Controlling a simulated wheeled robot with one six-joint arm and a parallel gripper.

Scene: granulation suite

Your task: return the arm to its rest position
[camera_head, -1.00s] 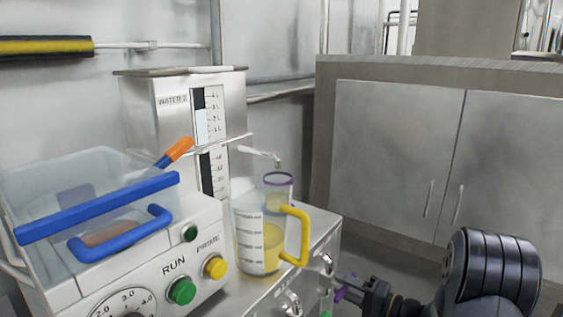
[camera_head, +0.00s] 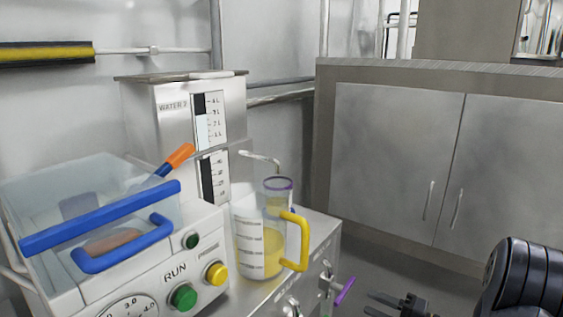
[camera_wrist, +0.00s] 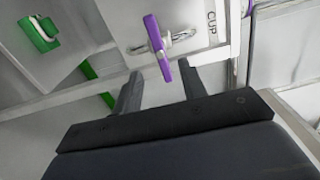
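My gripper (camera_head: 384,304) is at the bottom edge of the head view, right of the bench front, with part of my arm at the lower right corner. In the wrist view my gripper (camera_wrist: 160,92) has its two fingers well apart with nothing between them. A purple lever (camera_wrist: 158,48) on a valve lies beyond the fingertips, apart from them, beside a "CUP" label. The purple lever (camera_head: 345,291) also shows left of my gripper in the head view.
A jug (camera_head: 262,245) with yellow liquid and a yellow handle stands on the bench by a spout. A machine with a blue-handled clear lid (camera_head: 120,215) is at the left. Grey cabinets (camera_head: 395,160) stand behind. A green handle (camera_wrist: 40,34) shows in the wrist view.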

